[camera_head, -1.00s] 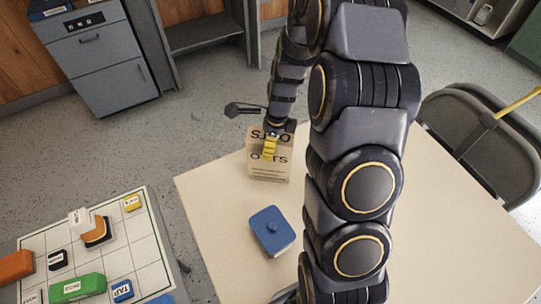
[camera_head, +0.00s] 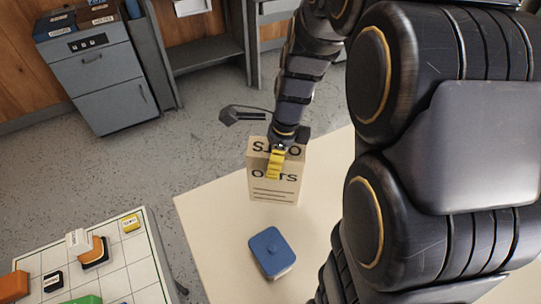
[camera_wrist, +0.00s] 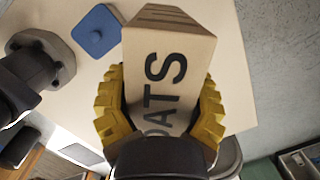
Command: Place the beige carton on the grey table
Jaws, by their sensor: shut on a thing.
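The beige carton (camera_head: 262,190), printed "OATS", stands roughly upright at the far part of the cream-topped table. My gripper (camera_head: 275,162) has its yellow fingers shut on the carton's upper part. In the wrist view the carton (camera_wrist: 165,60) sits between both yellow fingers (camera_wrist: 163,110). I cannot tell whether its base touches the cream top. A table with a grey edge (camera_head: 160,262) is at the lower left, its top covered by a white gridded surface, only partly in view.
A blue-lidded box (camera_head: 270,250) is on the cream table (camera_head: 215,215) near the carton. A grey drawer cabinet (camera_head: 105,85) stands behind.

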